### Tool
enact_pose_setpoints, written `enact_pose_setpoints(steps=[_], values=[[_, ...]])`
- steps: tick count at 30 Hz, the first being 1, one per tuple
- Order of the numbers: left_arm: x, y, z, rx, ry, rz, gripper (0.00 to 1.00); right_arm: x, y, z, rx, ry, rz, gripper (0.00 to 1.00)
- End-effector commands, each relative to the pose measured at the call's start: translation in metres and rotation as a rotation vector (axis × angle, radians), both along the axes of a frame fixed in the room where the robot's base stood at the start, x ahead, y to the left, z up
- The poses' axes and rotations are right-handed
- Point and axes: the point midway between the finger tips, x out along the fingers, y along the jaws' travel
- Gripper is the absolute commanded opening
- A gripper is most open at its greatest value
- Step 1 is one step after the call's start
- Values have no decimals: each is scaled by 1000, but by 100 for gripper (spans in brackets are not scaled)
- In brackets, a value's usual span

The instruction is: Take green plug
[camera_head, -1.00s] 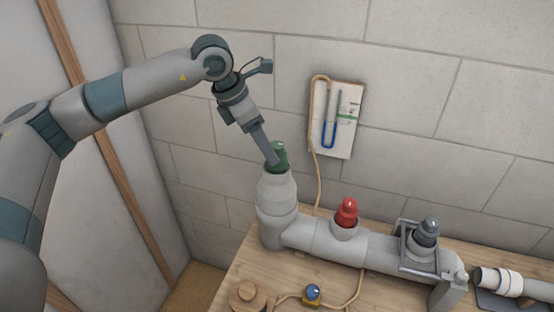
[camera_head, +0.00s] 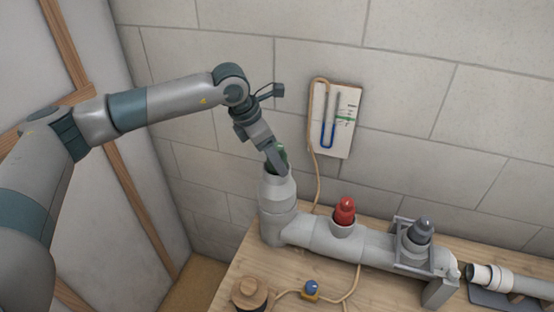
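The green plug (camera_head: 283,149) sits in the top of the upright grey pipe end (camera_head: 278,195) at the left of the pipe assembly. My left gripper (camera_head: 280,165) is at the plug, with its fingers in front of it and hiding most of it. I cannot tell whether the fingers are closed on the plug. My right gripper is not in view.
A red plug (camera_head: 344,210) and a dark grey plug (camera_head: 421,231) inside a metal frame (camera_head: 401,243) stand along the horizontal pipe. A gauge board (camera_head: 337,118) hangs on the block wall. A round wooden piece (camera_head: 250,292) and a small blue-topped valve (camera_head: 311,289) are on the wooden table (camera_head: 232,270).

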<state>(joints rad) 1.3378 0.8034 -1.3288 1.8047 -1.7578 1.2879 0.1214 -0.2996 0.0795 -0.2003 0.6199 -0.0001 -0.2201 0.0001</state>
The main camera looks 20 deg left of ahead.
Motion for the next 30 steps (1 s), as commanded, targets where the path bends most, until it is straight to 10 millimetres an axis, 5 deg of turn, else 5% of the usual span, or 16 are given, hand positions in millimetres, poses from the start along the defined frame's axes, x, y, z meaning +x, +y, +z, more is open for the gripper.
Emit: enact_pose_setpoints(steps=[14, 22, 30], values=[[0, 0, -2, 0, 0, 0, 63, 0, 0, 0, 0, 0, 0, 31], [0, 0, -2, 0, 0, 1, 6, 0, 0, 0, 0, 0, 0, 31], [1, 0, 0, -2, -3, 0, 4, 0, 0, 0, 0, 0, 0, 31]])
